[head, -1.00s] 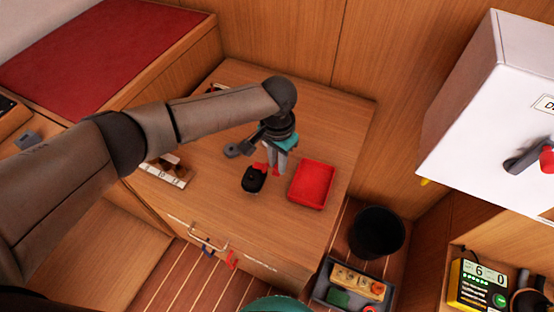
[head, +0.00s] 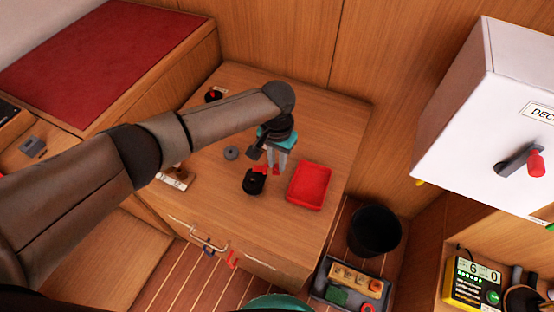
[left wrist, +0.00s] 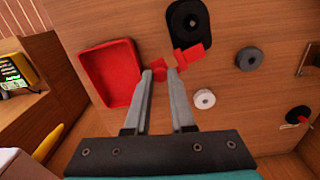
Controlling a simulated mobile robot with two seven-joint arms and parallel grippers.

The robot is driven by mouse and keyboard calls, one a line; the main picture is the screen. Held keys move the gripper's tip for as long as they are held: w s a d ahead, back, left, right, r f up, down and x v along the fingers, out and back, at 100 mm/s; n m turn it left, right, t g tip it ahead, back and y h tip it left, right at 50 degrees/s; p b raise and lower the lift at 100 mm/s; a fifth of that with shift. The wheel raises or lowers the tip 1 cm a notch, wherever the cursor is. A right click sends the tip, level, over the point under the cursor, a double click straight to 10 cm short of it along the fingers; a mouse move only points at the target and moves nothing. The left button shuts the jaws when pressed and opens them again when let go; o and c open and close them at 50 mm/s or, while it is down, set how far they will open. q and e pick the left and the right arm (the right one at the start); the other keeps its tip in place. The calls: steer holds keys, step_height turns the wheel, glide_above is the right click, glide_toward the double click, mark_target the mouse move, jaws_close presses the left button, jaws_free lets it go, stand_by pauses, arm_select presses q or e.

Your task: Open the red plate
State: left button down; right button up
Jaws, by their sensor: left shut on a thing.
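A shallow red tray (head: 310,186), the largest red plate-like thing on the wooden table, lies right of my left gripper (head: 276,168). It also shows in the left wrist view (left wrist: 108,72), left of the fingers. My left gripper (left wrist: 160,74) points down with its fingers close together on a small red piece (left wrist: 190,56). My right gripper is out of view.
A grey ring (head: 231,153) and a black-and-red knob (head: 213,96) lie on the table (head: 225,215). A white cabinet (head: 465,100) with a red-ended lever stands at the right. A black bin (head: 375,231) stands beside the table.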

mark_target(277, 166)
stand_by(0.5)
arm_select(q)
steer(key=c, duration=0.8)
jaws_free()
steer(key=shift+o, duration=0.2)
step_height(277, 166, up, 15)
steer(key=p, duration=0.4)
steer(key=shift+r, duration=0.15)
